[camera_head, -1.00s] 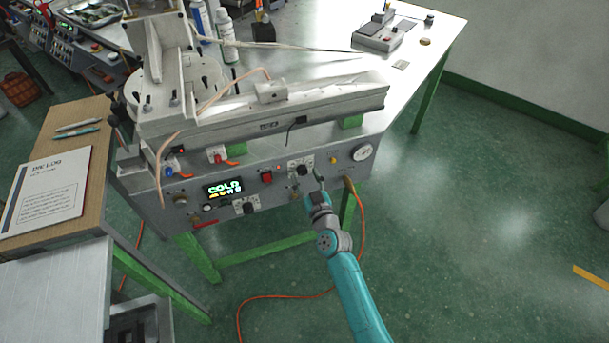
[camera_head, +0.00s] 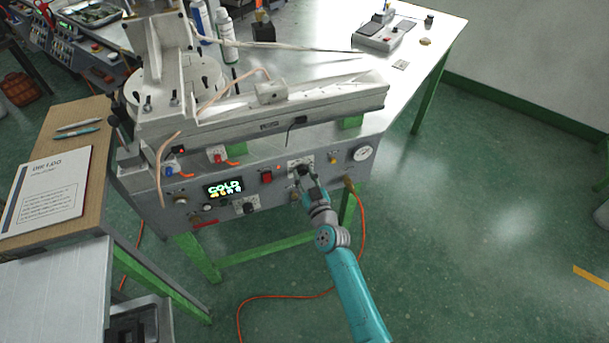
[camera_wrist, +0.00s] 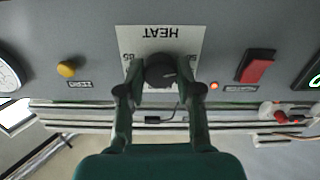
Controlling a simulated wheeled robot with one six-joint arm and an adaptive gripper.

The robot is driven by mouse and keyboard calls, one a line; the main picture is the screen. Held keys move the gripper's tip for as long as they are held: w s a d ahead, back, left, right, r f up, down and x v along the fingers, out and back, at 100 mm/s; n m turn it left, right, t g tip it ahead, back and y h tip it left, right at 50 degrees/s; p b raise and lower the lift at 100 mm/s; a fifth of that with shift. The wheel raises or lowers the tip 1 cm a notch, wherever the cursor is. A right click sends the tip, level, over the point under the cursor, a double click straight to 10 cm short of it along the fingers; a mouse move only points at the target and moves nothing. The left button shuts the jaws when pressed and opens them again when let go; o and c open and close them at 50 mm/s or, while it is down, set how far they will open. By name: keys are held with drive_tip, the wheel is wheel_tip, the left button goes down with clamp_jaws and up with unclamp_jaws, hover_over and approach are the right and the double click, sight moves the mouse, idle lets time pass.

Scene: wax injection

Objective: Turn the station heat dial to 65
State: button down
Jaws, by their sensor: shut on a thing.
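The heat dial (camera_wrist: 160,70) is a black round knob on a white plate marked HEAT, which appears upside down in the wrist view. Numbers sit at the plate's two sides, partly covered by the fingers. My gripper (camera_wrist: 160,92) has one finger on each side of the knob and is shut on it. In the head view my gripper (camera_head: 308,180) reaches the right part of the station's front panel, at the dial plate (camera_head: 299,160). The station display (camera_head: 224,188) reads COLD in green. The dial's exact setting is too small to read.
A red switch (camera_wrist: 256,66) with a lit lamp beside it and a yellow ZERO button (camera_wrist: 66,69) flank the dial. A round gauge (camera_head: 362,153) is at the panel's right. An orange cable (camera_head: 362,215) hangs below. The floor to the right is clear.

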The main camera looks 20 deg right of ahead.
drive_tip(key=m, duration=0.4)
drive_tip(key=shift+m, duration=0.4)
drive_tip(key=m, duration=0.4)
drive_tip(key=shift+m, duration=0.3)
drive_tip(key=m, duration=0.4)
drive_tip(key=shift+a, duration=0.1)
drive_tip(key=shift+m, duration=2.1)
drive_tip(key=c, duration=0.8)
unclamp_jaws()
drive_tip(key=shift+o, duration=0.2)
